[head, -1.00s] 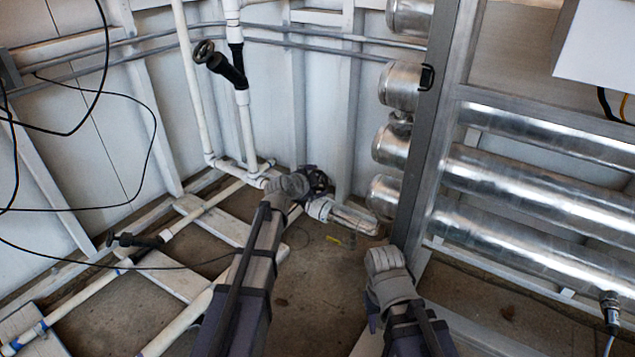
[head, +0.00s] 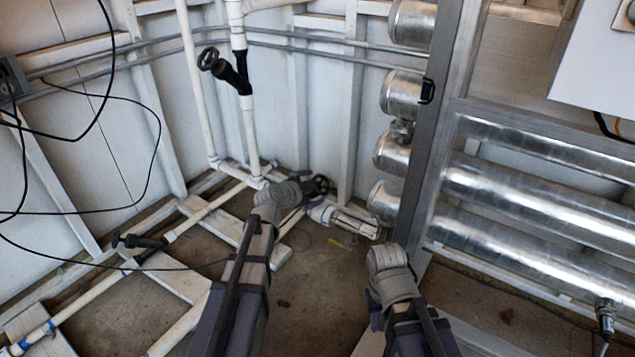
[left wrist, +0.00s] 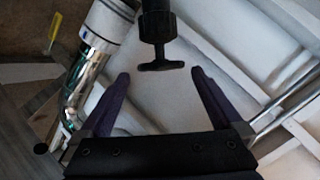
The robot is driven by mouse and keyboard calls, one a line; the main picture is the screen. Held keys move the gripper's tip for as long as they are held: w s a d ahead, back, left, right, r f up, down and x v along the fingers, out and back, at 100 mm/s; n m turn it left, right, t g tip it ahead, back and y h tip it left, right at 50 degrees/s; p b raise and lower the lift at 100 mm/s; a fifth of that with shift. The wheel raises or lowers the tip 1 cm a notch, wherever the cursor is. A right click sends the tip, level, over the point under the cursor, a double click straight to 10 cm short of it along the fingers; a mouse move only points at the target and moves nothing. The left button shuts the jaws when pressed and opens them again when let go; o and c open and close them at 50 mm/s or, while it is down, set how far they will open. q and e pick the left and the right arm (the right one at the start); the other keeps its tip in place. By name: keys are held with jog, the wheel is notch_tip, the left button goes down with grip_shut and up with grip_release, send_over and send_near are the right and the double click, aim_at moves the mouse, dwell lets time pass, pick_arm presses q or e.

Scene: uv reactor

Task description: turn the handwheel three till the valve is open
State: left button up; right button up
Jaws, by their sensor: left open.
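A dark handwheel (head: 320,184) sits low near the corner, by the end of my left arm. I cannot read a number on it. In the left wrist view the handwheel (left wrist: 160,66) shows edge-on on a black stem, just beyond the fingertips and centred between them. My left gripper (left wrist: 160,78) is open and empty, with a finger to each side of the wheel and a gap to both. In the head view my left gripper (head: 304,180) is partly hidden by its wrist. My right gripper (head: 374,316) is mostly hidden behind its wrist, lower right of the wheel.
Another handwheel (head: 208,58) is on the upper white pipe, and a dark valve (head: 138,241) is at lower left. A metal post (head: 432,140) and steel cylinders (head: 540,190) stand at right.

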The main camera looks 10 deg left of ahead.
pick_arm(q)
jog(key=shift+v, duration=1.1)
jog(key=m+g+h+p, duration=0.1)
jog(key=m+g+p, duration=0.6)
jog(key=p, duration=0.7)
send_near(317, 182)
jog(key=w+f+n+g, duration=0.1)
jog(key=w+f, duration=0.1)
jog(key=shift+d+b, duration=0.35)
jog(key=shift+d, duration=0.1)
jog(key=b+x, duration=0.6)
jog(key=x, duration=0.1)
jog(key=shift+d+f+b, duration=0.15)
jog(key=shift+f+b, duration=0.2)
jog(key=shift+f, duration=0.05)
jog(key=shift+r, duration=0.1)
jog(key=shift+c, duration=0.2)
